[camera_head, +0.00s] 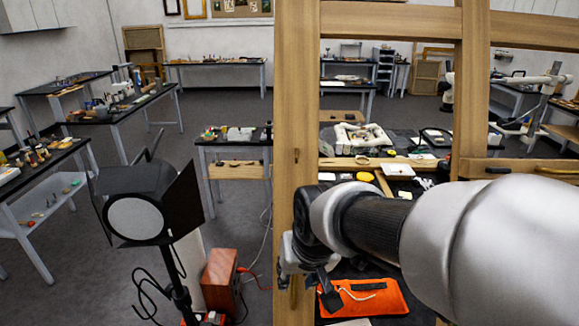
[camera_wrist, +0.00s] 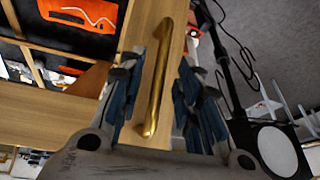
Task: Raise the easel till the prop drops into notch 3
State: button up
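The wooden easel frame (camera_head: 297,120) stands upright close in front of me, with a left post, a right post (camera_head: 470,90) and crossbars. A brass bar handle (camera_wrist: 155,85) is fixed to the face of a wooden post, seen in the wrist view. My gripper (camera_wrist: 162,90) is open, with its blue-padded fingers on either side of the handle and gaps visible on both sides.
A studio lamp (camera_head: 137,215) on a stand is close left of the easel, beside a reddish wooden box (camera_head: 221,280) and cables. An orange pouch (camera_head: 365,297) lies behind the frame. Cluttered worktables (camera_head: 236,145) stand beyond.

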jog(key=shift+x, duration=1.45)
grip_shut()
